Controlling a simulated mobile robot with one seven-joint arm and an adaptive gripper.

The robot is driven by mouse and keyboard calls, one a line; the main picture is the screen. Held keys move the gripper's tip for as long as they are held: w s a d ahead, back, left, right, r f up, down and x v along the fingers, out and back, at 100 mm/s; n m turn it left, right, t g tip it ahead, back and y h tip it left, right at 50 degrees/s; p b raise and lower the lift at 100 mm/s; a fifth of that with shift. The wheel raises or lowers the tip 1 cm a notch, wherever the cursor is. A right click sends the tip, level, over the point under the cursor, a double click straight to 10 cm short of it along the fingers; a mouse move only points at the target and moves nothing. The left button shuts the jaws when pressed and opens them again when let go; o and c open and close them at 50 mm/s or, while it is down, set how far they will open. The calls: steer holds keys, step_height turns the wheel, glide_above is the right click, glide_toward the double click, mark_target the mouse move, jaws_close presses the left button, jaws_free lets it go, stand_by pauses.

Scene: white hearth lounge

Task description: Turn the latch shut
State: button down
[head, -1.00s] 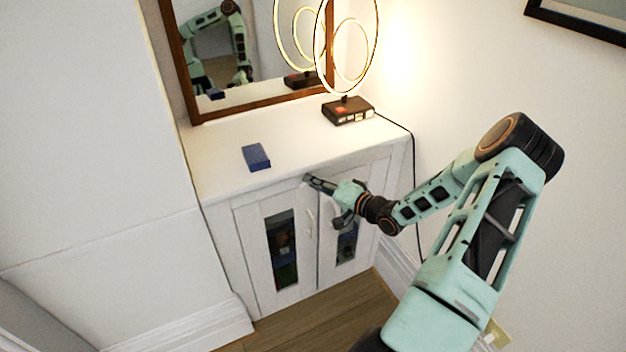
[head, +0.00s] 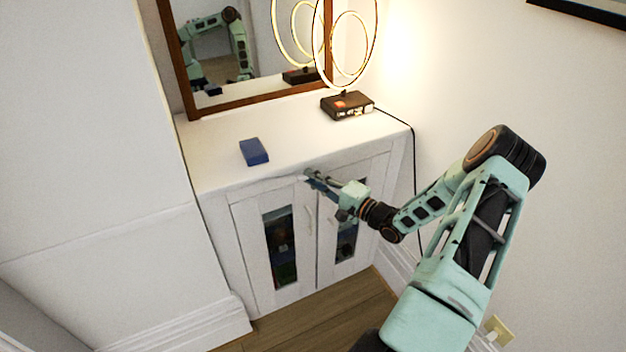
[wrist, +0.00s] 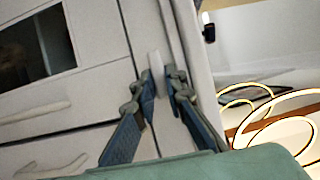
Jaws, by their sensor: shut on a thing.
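The white latch (wrist: 156,61) is a small bar at the top of the white cabinet (head: 245,245), near where its two doors meet. In the wrist view it sits between my fingertips, and its lower part is partly hidden by them. My gripper (head: 309,178) is at the top front edge of the cabinet. In the wrist view my gripper (wrist: 160,76) is shut on the latch, one finger on each side. In the head view the latch is too small and covered to tell its angle. Both doors look closed.
A blue box (head: 254,151) and a ring lamp (head: 347,105) stand on the cabinet top, with a mirror (head: 255,95) behind. The door handles (head: 309,219) stick out below my gripper. The wooden floor in front is clear.

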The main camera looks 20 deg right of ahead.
stand_by(0.3)
steer(key=c, duration=2)
jaws_free()
steer(key=shift+o, duration=0.2)
steer(key=shift+s, duration=0.1)
steer(key=v, duration=1.2)
